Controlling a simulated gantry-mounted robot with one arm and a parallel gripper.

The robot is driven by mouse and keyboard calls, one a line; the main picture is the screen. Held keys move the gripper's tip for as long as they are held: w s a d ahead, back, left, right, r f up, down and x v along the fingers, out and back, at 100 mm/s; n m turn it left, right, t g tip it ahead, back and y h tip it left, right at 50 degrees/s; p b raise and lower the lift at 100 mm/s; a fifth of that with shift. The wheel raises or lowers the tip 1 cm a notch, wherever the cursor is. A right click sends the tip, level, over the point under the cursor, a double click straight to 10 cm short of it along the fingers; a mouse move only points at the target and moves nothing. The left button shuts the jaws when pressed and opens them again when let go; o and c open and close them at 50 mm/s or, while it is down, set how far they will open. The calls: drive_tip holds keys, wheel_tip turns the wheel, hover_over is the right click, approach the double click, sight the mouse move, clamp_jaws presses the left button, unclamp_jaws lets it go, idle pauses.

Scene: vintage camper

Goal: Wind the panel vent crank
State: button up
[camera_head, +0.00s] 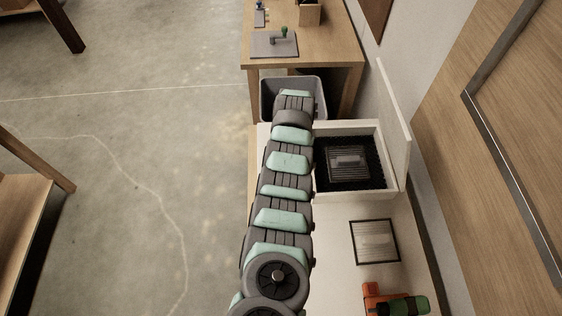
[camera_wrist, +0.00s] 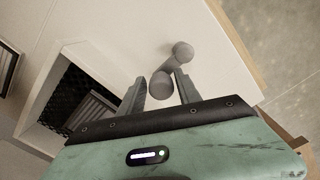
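The crank (camera_wrist: 181,50) shows in the wrist view as a grey arm with rounded ends on the white panel (camera_wrist: 120,38). Its near end is a thick grey knob (camera_wrist: 161,84). My gripper (camera_wrist: 159,77) has its two fingers apart, one on each side of the knob. The knob appears close to the right finger; a small gap shows at the left finger. I cannot tell whether either finger touches it. In the head view my arm hides the crank and my gripper. The open white vent box (camera_head: 356,192) has black mesh and a grey slatted plate (camera_head: 347,160) inside.
A raised white lid (camera_head: 396,110) stands at the box's right. A framed slatted plate (camera_head: 375,241) and an orange-green tool (camera_head: 396,304) lie nearer. A grey bin (camera_head: 318,84) and wooden table (camera_head: 340,50) stand beyond.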

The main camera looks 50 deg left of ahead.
drive_tip(key=shift+o, duration=0.7)
drive_tip(key=shift+a, duration=0.1)
drive_tip(key=shift+r, duration=0.1)
drive_tip(key=shift+r+p, duration=1.4)
drive_tip(key=shift+r, duration=1.05)
drive_tip(key=shift+r, duration=0.1)
